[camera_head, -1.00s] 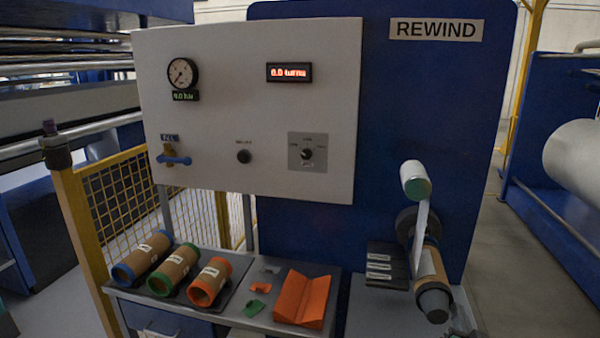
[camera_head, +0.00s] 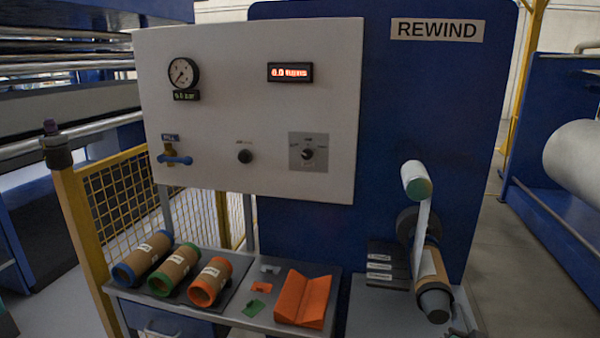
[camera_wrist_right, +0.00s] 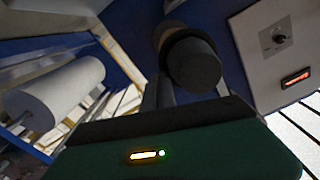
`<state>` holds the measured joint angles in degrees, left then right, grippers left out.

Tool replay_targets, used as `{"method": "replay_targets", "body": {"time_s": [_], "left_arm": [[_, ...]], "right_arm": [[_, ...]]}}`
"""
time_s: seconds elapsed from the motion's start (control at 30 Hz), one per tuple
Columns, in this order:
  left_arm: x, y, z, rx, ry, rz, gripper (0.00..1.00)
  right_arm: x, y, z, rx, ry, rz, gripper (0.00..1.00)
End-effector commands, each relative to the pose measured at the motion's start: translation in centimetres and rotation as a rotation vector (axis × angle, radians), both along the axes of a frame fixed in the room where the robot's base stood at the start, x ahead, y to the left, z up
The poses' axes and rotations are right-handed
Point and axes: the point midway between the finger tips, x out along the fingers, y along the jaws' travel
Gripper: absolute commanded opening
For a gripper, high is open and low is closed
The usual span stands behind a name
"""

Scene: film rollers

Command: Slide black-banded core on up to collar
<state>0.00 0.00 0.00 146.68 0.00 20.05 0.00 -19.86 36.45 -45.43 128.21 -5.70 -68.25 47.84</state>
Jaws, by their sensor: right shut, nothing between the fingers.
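A brown core with a pale label (camera_head: 431,265) sits on the shaft at the right of the blue panel. A dark round end (camera_head: 435,302) shows at its front; I cannot tell band from shaft tip. The dark collar (camera_head: 418,224) is behind the core, and any gap between them is unclear. In the right wrist view the dark round end (camera_wrist_right: 193,66) faces the camera, with a little brown behind it. My right gripper (camera_head: 461,326) is shut and empty, below and right of the shaft's front end. My left gripper is out of view.
Cores with blue (camera_head: 145,257), green (camera_head: 174,270) and orange (camera_head: 211,281) bands lie on the bench at left. An orange V-block (camera_head: 304,298) stands right of them. A white roll (camera_head: 416,181) hangs above the shaft, its web running down. Dark labelled strips (camera_head: 384,262) lie left of the shaft.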

Motion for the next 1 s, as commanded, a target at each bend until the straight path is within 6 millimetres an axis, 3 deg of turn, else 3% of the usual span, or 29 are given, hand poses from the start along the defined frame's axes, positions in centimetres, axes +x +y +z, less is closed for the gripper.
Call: {"method": "replay_targets", "body": {"time_s": [0.53,1.0], "left_arm": [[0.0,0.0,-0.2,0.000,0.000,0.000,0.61],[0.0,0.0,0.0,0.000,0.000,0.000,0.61]], "right_arm": [[0.8,-0.2,0.0,0.001,0.000,0.000,0.00],[-4.7,0.4,0.0,0.002,0.000,-0.002,0.00]]}}
